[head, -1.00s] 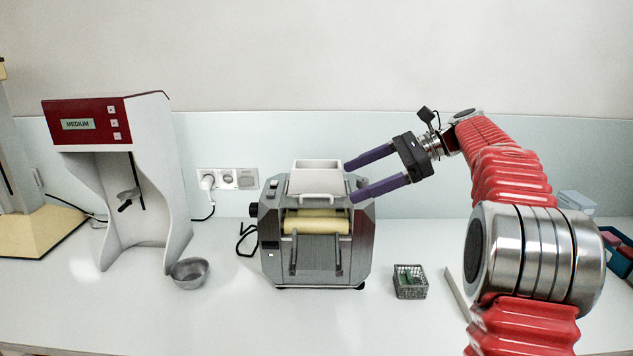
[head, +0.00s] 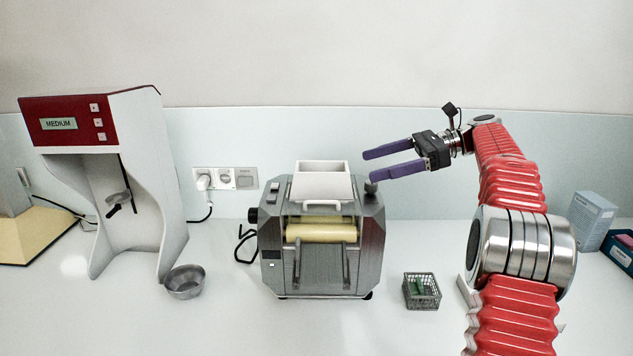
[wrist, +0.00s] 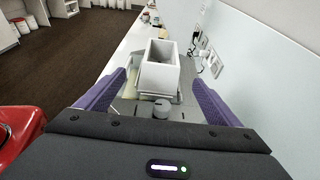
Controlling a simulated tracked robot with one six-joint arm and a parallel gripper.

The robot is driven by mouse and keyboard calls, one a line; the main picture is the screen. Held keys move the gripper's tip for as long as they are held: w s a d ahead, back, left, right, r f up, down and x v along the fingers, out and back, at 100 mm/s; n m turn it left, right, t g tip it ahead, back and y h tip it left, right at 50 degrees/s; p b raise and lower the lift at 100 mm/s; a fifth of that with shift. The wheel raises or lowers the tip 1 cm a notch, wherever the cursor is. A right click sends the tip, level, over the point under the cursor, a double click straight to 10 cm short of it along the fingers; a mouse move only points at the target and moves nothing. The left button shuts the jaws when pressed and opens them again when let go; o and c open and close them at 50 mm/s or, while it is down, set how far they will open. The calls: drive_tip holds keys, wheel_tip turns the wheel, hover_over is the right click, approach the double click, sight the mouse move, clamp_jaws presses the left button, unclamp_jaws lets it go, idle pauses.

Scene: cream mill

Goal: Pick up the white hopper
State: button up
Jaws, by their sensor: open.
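The white hopper (head: 321,183) is an open-topped box with a handle on its front. It sits upright on top of the grey metal mill (head: 352,250), above the yellow rollers. My gripper (head: 366,166) has purple fingers, spread apart and empty, just right of the hopper and pointing left toward it. In the wrist view the hopper (wrist: 160,68) stands ahead, between the lines of the two fingers (wrist: 160,88) but beyond their tips. A round grey knob (wrist: 161,108) on the mill shows in front of it.
A red and white machine (head: 140,130) marked MEDIUM stands at left, with a metal bowl (head: 185,282) by its foot. A wire basket (head: 421,290) with green items lies right of the mill. Wall sockets (head: 225,178) are behind. The front counter is largely clear.

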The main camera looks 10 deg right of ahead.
drive_tip(key=shift+a, duration=0.1)
approach(322, 178)
drive_tip(key=shift+w+a+f, duration=0.8)
drive_tip(key=shift+w+a, duration=0.15)
drive_tip(key=shift+w, duration=0.2)
drive_tip(key=shift+w+a+f, duration=0.8)
drive_tip(key=shift+w+a, duration=0.15)
drive_tip(key=shift+w, duration=0.2)
drive_tip(key=shift+x, duration=2.6)
drive_tip(key=shift+c, duration=0.2)
drive_tip(key=c, duration=1.2)
